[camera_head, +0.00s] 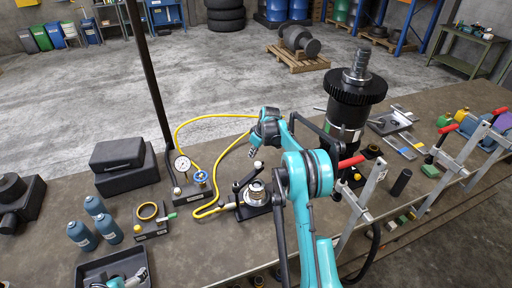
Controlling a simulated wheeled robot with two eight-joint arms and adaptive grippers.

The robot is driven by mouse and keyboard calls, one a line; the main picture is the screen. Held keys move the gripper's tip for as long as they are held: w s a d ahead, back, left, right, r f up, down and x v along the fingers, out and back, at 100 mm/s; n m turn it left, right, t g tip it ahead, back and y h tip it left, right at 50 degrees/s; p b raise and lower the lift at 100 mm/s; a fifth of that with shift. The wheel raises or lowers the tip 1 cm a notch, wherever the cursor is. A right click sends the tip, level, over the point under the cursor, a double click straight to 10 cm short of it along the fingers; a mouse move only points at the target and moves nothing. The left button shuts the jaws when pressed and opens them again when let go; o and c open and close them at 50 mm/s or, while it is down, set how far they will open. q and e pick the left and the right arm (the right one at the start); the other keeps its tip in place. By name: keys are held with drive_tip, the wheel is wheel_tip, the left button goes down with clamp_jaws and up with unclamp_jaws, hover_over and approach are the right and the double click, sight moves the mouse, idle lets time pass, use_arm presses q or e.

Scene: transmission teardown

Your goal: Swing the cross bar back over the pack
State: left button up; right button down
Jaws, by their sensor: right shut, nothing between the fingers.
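The pack (255,194), a silver ringed cylinder, stands in a small black fixture on the bench, left of my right arm. A short black bar (246,179) with a pale knob at its upper end rises beside the pack on its far left side; it looks like the cross bar. I cannot tell exactly how far it reaches over the pack. My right gripper (253,153) is shut and empty, above and behind the pack, near the knob but seemingly apart from it. My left gripper (139,277) shows partly at the bottom left over a black tray; its fingers are unclear.
A pressure gauge (182,164) with a yellow hose (207,119) stands left of the pack. A tall black gear shaft (349,105) and red-handled clamps (359,191) stand to the right. Blue bottles (81,235), a black case (122,166) and a black tray (86,267) are at left.

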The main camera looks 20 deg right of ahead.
drive_tip(key=s, duration=0.1)
drive_tip(key=s+d, duration=0.1)
drive_tip(key=s, duration=0.1)
drive_tip(key=shift+s+d+r, duration=0.2)
drive_tip(key=shift+d, duration=0.2)
drive_tip(key=s+d+m+h+b, duration=0.1)
drive_tip(key=s+d+m+b, duration=0.1)
drive_tip(key=s, duration=0.5)
drive_tip(key=shift+d+m, duration=0.45)
drive_tip(key=shift+m, duration=0.15)
